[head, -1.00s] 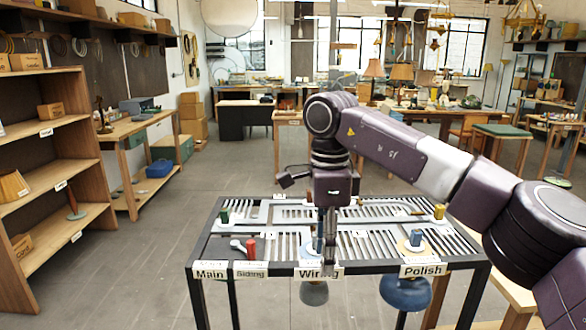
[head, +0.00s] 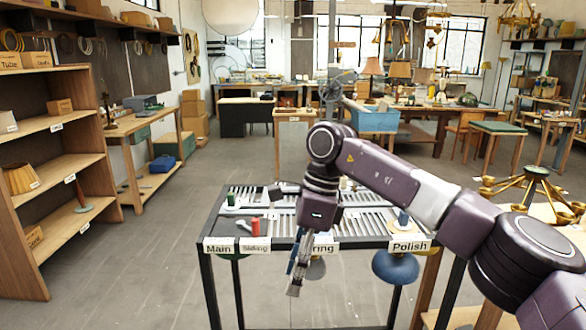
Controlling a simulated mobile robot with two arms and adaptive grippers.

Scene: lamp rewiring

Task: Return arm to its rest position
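My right arm (head: 395,180) comes in from the right and bends down at the wrist over the front of the slatted table (head: 372,243). My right gripper (head: 296,272) points down in front of the table's front edge, partly over the "Wiring" label (head: 325,246). Its fingers are seen nearly edge-on, so I cannot tell whether they are open or shut. No held object can be made out. My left gripper is not in view.
The table carries a red piece (head: 255,228), a green piece (head: 231,199) and a blue piece (head: 403,218). A blue rounded object (head: 395,267) shows below its top. A brass chandelier (head: 530,185) is at right. Shelves (head: 75,205) stand left; the floor between is clear.

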